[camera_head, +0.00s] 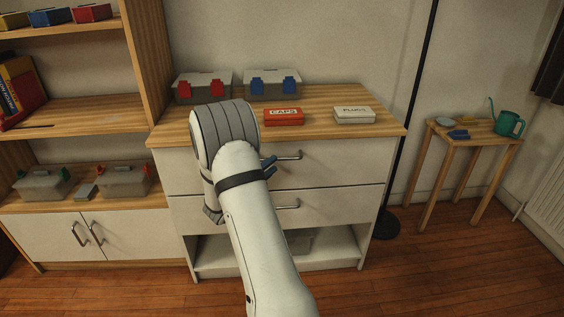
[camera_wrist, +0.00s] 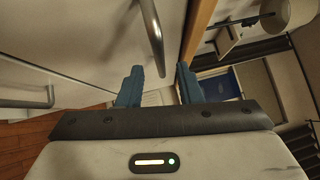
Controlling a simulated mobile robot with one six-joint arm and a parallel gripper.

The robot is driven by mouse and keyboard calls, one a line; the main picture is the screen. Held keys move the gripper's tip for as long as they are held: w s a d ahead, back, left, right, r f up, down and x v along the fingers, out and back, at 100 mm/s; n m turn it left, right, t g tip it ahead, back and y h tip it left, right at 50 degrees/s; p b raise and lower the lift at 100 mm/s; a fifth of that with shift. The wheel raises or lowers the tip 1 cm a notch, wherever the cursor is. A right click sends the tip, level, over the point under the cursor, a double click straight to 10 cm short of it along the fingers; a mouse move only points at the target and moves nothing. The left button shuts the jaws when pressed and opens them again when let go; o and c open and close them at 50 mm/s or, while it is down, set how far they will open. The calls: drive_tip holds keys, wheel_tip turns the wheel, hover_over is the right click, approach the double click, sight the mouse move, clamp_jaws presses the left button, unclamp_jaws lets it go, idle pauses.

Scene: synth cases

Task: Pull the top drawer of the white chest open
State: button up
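The white chest (camera_head: 180,172) has a wooden top, two drawers and an open shelf below. Its top drawer (camera_head: 345,162) looks closed, its front in line with the drawer below. The top drawer's metal bar handle (camera_head: 290,156) also shows in the wrist view (camera_wrist: 153,38), where its lower end appears in the gap between my fingertips. My gripper (camera_head: 268,166) is at the drawer front, by the left part of this handle. In the wrist view my gripper (camera_wrist: 160,82) has its two blue fingers apart with nothing clasped. My arm hides the left part of the drawer fronts.
The lower drawer's handle (camera_head: 288,206) is just below; it also shows in the wrist view (camera_wrist: 28,103). Red (camera_head: 283,117) and white (camera_head: 353,115) boxes and two grey bins stand on top. A shelf unit (camera_head: 100,117) adjoins left; a small table (camera_head: 470,133) stands right.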

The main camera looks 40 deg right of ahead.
drive_tip(key=shift+b+x, duration=0.35)
drive_tip(key=shift+x, duration=1.9)
drive_tip(key=shift+c, duration=0.2)
clamp_jaws()
